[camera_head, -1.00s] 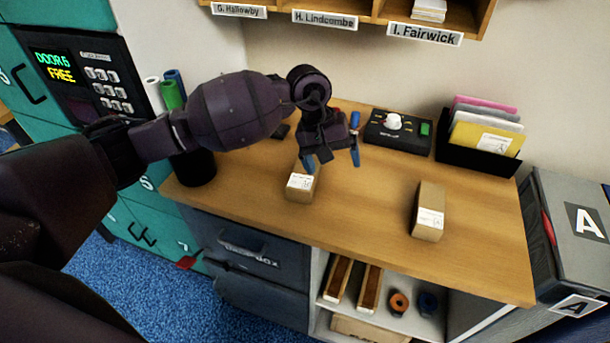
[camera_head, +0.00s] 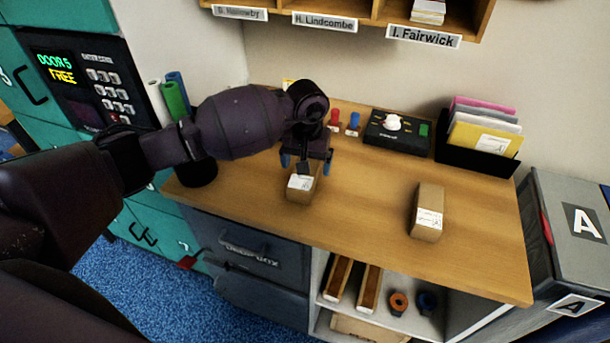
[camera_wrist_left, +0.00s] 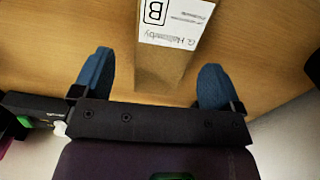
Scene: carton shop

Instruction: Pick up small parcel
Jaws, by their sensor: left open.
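A small cardboard parcel (camera_head: 300,188) with a white label stands on the wooden counter, left of centre. It also shows in the left wrist view (camera_wrist_left: 166,68), its label reading "G. Hallowby" with a boxed B. My left gripper (camera_head: 306,163) is open just over and behind this parcel. In the wrist view the blue fingertips (camera_wrist_left: 154,82) are apart, one on each side of the parcel's line, with gaps on both sides. A second, taller cardboard parcel (camera_head: 428,211) stands to the right on the counter. My right gripper is not in view.
A black control box (camera_head: 398,132) and a black holder with coloured envelopes (camera_head: 482,139) stand at the back. Red and blue small items (camera_head: 353,122) stand beside the box. A dark cup with rolls (camera_head: 197,168) is at the left. The counter between the parcels is clear.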

